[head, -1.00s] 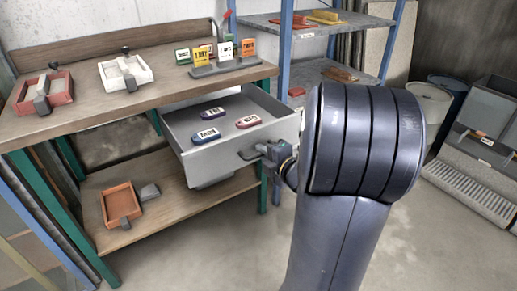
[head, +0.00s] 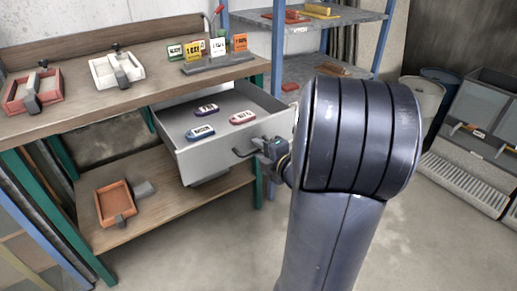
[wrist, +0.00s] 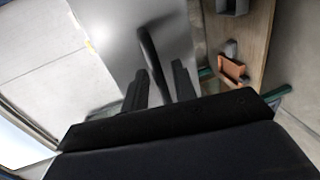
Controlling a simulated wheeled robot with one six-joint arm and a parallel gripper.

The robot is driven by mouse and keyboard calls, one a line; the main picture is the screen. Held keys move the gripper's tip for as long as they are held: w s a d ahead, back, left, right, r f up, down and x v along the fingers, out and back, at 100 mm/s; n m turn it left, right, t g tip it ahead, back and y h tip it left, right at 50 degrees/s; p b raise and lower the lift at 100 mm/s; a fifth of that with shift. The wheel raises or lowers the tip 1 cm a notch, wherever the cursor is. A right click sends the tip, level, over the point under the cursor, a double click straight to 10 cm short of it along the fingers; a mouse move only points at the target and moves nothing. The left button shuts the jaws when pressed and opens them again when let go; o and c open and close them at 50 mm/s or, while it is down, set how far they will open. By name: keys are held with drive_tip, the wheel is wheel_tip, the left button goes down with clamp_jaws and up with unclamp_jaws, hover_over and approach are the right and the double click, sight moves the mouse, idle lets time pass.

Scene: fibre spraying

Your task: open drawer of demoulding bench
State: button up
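The demoulding bench (head: 130,98) stands at the left, with a wooden top and green legs. Its grey drawer (head: 222,147) is pulled well out to the front. Three labelled tags, dark purple (head: 206,109), red (head: 242,118) and blue (head: 200,132), lie inside. The dark drawer handle (head: 243,153) is on the front panel; it also shows in the wrist view (wrist: 152,58). My gripper (head: 268,149) is at the right end of the handle. In the wrist view its fingers (wrist: 160,86) are spread, with the handle between them and a visible gap on the right.
Red (head: 34,92) and white (head: 116,70) moulds and a stand of coloured cards (head: 217,62) are on the bench top. An orange tray (head: 115,202) lies on the lower shelf. A blue-posted rack (head: 382,52) stands behind. Floor (head: 420,240) is clear at right.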

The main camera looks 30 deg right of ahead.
drive_tip(key=p+v, duration=0.2)
drive_tip(key=v, duration=0.8)
drive_tip(key=shift+a, duration=0.1)
drive_tip(key=b+x, duration=0.2)
drive_tip(key=x, duration=0.8)
drive_tip(key=shift+w, duration=0.6)
drive_tip(key=shift+s+f, duration=0.1)
